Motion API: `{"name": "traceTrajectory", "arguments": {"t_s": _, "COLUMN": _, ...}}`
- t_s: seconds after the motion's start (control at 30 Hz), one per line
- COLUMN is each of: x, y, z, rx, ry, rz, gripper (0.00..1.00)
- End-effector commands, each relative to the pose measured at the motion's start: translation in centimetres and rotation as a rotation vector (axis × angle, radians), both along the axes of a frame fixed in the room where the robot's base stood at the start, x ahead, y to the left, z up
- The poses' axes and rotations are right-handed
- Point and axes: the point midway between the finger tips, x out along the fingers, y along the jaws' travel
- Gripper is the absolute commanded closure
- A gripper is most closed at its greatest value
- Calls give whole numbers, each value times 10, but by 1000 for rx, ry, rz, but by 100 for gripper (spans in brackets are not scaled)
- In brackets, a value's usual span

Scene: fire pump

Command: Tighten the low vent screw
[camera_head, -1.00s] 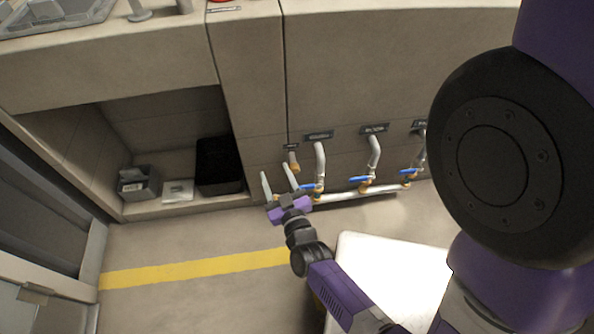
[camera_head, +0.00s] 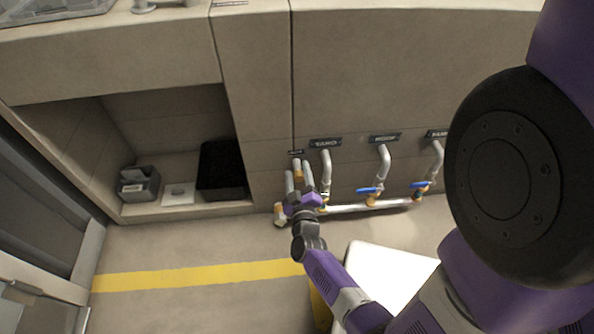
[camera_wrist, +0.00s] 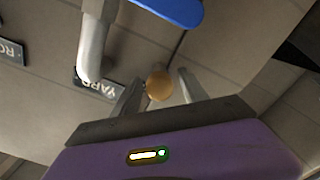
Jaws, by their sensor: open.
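The low vent screw appears to be the small brass knob (camera_head: 298,166) low on the beige panel, under a small dark label, left of the valve pipes. In the wrist view the round brass end (camera_wrist: 159,86) shows between my fingers. My gripper (camera_head: 299,176) is open in front of the panel, its two grey fingers pointing up towards the knob. In the wrist view my gripper (camera_wrist: 162,80) has one finger on each side of the knob, with a gap visible on the right. Whether a finger touches it, I cannot tell.
Grey pipes with blue-handled valves (camera_head: 369,190) stand close to the right, above a horizontal pipe (camera_head: 350,208). A blue handle (camera_wrist: 172,8) shows near my fingers. A brass fitting (camera_head: 280,214) sits low at left. A black bin (camera_head: 222,172) stands in the left recess.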

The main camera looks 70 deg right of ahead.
Motion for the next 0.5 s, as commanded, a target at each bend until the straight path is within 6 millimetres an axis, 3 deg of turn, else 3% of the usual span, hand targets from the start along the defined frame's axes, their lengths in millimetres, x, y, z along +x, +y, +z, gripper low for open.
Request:
{"name": "traceTrajectory", "arguments": {"t_s": 0.2, "x": 7, "y": -18, "z": -1, "rx": 0, "ry": -1, "rz": 0, "gripper": 49}}
{"name": "traceTrajectory", "arguments": {"t_s": 0.5, "x": 8, "y": -20, "z": 0, "rx": 1, "ry": -1, "rz": 1, "gripper": 49}}
